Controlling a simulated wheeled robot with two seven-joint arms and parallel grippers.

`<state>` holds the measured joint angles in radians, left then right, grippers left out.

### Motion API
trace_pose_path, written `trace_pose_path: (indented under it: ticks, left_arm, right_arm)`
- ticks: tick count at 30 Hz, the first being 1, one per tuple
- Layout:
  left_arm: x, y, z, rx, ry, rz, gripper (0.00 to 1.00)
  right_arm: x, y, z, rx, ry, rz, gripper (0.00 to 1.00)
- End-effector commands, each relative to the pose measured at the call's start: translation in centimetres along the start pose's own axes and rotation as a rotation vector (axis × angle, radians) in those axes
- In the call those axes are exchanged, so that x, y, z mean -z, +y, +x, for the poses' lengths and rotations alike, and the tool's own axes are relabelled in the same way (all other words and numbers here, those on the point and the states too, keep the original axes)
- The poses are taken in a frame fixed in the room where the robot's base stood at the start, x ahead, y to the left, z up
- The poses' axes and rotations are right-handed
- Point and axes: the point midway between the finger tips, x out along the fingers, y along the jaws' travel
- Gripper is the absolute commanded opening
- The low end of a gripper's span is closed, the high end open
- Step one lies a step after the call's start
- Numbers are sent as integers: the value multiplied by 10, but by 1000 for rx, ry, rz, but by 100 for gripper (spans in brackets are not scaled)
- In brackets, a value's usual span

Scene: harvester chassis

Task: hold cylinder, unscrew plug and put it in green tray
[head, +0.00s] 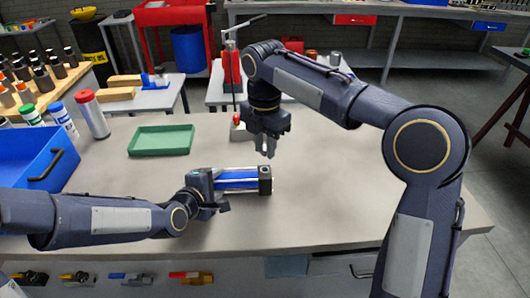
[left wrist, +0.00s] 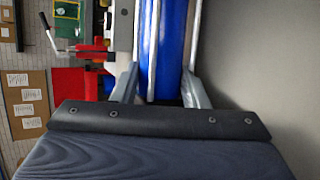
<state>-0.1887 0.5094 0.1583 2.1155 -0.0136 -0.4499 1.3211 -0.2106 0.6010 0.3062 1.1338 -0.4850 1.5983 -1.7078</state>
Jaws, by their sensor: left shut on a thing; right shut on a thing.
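The blue cylinder (head: 238,182) with silver rods and a dark end block lies on the grey bench. My left gripper (head: 216,186) is shut on its left end. In the left wrist view the blue barrel (left wrist: 164,45) lies between the fingers of my left gripper (left wrist: 160,88). My right gripper (head: 267,152) points down, above and apart from the cylinder's right end block. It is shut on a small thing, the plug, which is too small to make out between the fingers. The green tray (head: 161,140) lies empty on the bench, behind and left of the cylinder.
A blue bin (head: 38,162) with a black handle stands at the bench's left. A red-capped bottle (head: 91,114) and other bottles stand behind it. A red tool (head: 231,72) stands behind the bench. The bench right of the cylinder is clear.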

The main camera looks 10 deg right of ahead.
Motion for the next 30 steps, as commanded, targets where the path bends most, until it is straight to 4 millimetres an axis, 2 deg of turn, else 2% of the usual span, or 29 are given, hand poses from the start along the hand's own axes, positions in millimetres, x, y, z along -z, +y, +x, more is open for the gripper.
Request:
trace_pose_path:
  ticks: [3,9,10,15,25,30]
  left_arm:
    - [0,-4,0,10,-1,-1,0]
    - [0,-4,0,10,-1,-1,0]
    - [0,-4,0,10,-1,-1,43]
    - [0,-3,0,9,0,-1,65]
    - [0,-6,-1,15,-1,-3,66]
    - [2,-5,-16,11,2,-3,66]
  right_arm:
    - [0,0,-7,0,0,0,0]
    - [0,0,-8,0,0,0,0]
    - [0,0,-8,0,0,0,0]
    - [0,0,-8,1,0,1,0]
    - [0,0,-7,1,0,1,0]
    - [0,0,-6,1,0,1,0]
